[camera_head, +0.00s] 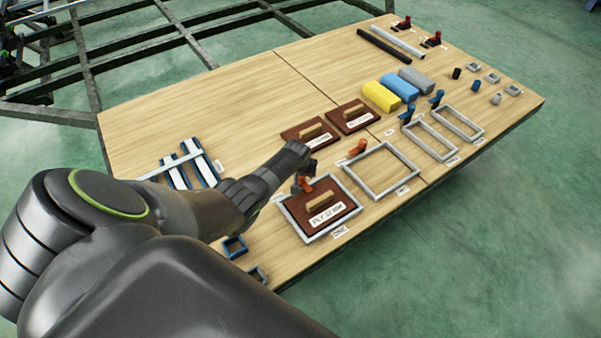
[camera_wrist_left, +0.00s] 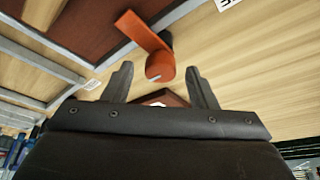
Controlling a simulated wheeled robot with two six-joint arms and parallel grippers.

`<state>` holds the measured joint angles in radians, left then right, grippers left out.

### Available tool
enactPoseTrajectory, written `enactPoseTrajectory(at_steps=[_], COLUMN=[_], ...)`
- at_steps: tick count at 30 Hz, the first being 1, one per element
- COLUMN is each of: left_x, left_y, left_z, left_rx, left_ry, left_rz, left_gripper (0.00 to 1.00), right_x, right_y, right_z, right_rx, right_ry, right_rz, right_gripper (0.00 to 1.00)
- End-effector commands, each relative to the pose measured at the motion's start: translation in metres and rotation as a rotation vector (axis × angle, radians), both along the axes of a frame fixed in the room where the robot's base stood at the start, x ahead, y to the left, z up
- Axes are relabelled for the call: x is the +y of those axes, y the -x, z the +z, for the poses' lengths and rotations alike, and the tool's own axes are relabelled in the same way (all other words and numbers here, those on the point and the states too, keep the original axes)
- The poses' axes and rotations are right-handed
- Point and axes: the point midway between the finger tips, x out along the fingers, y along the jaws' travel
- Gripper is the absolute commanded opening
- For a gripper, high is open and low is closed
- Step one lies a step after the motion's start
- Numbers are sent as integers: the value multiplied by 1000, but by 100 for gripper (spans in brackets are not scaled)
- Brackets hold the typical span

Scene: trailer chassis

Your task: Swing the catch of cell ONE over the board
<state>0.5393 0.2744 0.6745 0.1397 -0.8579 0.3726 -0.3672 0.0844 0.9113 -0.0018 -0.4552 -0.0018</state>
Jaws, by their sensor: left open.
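Cell ONE is a grey frame (camera_head: 291,217) at the front of the bench, with a dark red-brown board (camera_head: 322,205) labelled PLY 12 MM inside it. Its orange catch (camera_head: 304,184) stands at the frame's back edge. In the left wrist view the catch (camera_wrist_left: 150,45) has a round knob and a flat arm pointing up-left, its tip appearing over the frame rail and the board's edge (camera_wrist_left: 85,25). My left gripper (camera_wrist_left: 160,68) is open, its fingers on either side of the knob's near end, with no clear contact. In the head view my left gripper (camera_head: 304,172) partly hides the catch.
An empty grey frame (camera_head: 352,184) with an orange catch (camera_head: 358,147) sits to the right. Two boards with wooden handles (camera_head: 311,133) (camera_head: 352,116) lie behind. Yellow, blue and grey blocks (camera_head: 381,96) stand farther back. The bench's back left (camera_head: 190,105) is clear.

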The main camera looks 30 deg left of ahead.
Motion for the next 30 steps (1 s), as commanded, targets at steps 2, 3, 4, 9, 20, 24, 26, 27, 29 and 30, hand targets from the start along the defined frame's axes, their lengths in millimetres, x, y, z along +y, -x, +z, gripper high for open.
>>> enactPoseTrajectory(at_steps=[2, 3, 4, 9, 20, 24, 26, 27, 29, 30], left_x=[0, 0, 0, -3, -11, -14, -16, -17, -18, -19], left_y=[0, 1, 1, 6, 26, 33, 37, 39, 43, 44], left_z=[1, 2, 3, 20, 70, 90, 98, 104, 113, 119], left_rx=[0, 0, 0, -1, -1, -1, -1, -1, -1, -2], left_ry=[0, 0, 0, -1, 0, 0, 0, 0, 0, 0], left_rz=[0, 0, 0, -1, 0, 0, 0, 0, 0, -1], left_gripper=[52, 52, 52, 52, 52, 52, 52, 52, 52, 52], right_x=[0, 0, 0, 0, 4, 4, 5, 5, 5, 5], right_y=[0, 0, 0, 4, 21, 26, 27, 28, 30, 31], right_z=[1, 2, 3, 12, 26, 31, 33, 35, 37, 38], right_rx=[0, -1, -1, -5, -5, -6, -8, -9, -8, -9], right_ry=[0, 0, 0, -1, -5, -6, -7, -7, -8, -8], right_rz=[0, 0, 0, 2, 4, 4, 6, 6, 6, 6], right_gripper=[36, 36, 36, 36, 36, 36, 36, 36, 36, 36])
